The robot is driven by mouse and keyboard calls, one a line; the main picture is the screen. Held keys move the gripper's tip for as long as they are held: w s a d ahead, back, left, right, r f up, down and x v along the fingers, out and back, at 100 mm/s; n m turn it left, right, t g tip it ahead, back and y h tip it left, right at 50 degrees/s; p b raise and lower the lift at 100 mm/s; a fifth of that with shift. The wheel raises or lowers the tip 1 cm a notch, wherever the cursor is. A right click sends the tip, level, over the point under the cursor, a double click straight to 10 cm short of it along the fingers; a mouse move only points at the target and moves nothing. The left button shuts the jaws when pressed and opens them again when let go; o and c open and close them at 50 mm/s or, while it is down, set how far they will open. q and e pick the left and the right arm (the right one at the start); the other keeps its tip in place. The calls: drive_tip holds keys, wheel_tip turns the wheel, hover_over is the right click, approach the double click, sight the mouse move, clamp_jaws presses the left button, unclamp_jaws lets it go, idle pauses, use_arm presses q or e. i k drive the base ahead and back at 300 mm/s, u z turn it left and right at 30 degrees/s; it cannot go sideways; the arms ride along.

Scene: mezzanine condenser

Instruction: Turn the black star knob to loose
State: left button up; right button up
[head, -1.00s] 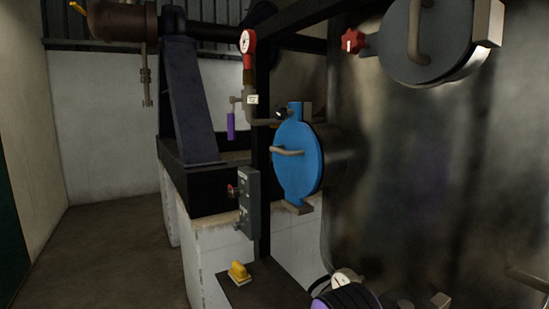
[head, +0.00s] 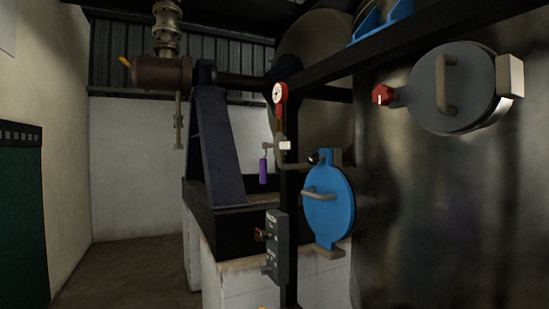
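A small black knob (head: 314,158) sits at the top left of the round blue hatch cover (head: 328,208), beside the end of a thin pipe. It is small and dark in the head view, so its star shape and setting cannot be made out. The blue cover looks shut against its short dark neck and has a pale bar handle. A red knob (head: 382,95) with a white mark sits left of a grey round hatch cover (head: 452,88) higher up on the right. Neither of my grippers is in view.
A red-rimmed gauge (head: 279,93) and a valve with a purple handle (head: 263,170) stand left of the blue cover. A grey switch box (head: 277,245) is below. A black frame post (head: 290,190) stands close by. Open floor (head: 125,270) lies at left.

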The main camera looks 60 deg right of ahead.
sight(312, 157)
drive_tip(key=i, duration=1.45)
drive_tip(key=z, duration=1.85)
